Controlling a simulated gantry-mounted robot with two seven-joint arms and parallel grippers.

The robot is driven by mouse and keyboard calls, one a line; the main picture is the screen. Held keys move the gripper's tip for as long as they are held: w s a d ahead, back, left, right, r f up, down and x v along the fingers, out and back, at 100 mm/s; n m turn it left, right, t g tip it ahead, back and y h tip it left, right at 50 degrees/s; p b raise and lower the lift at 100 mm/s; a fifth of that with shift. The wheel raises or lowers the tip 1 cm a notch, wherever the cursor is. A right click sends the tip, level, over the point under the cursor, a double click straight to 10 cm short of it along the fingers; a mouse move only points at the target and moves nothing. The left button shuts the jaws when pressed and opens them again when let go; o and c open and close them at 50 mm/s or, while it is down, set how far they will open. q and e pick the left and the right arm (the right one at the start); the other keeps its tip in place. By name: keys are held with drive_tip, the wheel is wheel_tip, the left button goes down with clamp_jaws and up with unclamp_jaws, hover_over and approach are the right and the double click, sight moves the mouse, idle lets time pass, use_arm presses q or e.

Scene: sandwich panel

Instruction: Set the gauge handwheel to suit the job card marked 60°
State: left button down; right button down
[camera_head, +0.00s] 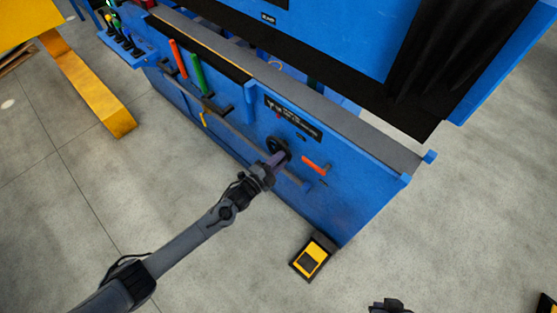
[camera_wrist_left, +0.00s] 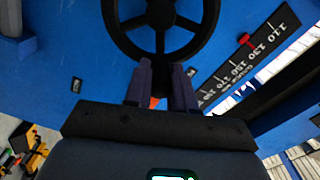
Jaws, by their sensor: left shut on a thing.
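The black spoked handwheel (camera_head: 278,147) is on the front of the blue machine. It fills the top of the left wrist view (camera_wrist_left: 160,20). My left gripper (camera_head: 277,160) is at its lower rim, and its two dark fingers (camera_wrist_left: 163,72) are shut on the rim. A black scale strip (camera_wrist_left: 235,75) with white numbers runs beside the wheel; 110 and 130 read near its upper end. I cannot make out a card marked 60°. A dark tip at the bottom edge looks like my right gripper (camera_head: 390,306).
An orange handle (camera_head: 315,165) juts out right of the wheel. Red (camera_head: 178,58) and green (camera_head: 198,75) bars stand further left on the machine. A yellow and black box (camera_head: 311,257) lies on the floor by the machine. The grey floor in front is mostly clear.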

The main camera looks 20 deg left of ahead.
use_arm(q)
drive_tip(key=shift+f, duration=0.1)
drive_tip(key=c, duration=0.9)
unclamp_jaws()
drive_tip(key=shift+c, duration=0.2)
drive_tip(key=shift+s+a, duration=0.15)
drive_tip(key=shift+s, duration=0.15)
drive_tip(key=p+v, duration=0.4)
drive_tip(key=v, duration=0.6)
drive_tip(key=shift+s, duration=0.1)
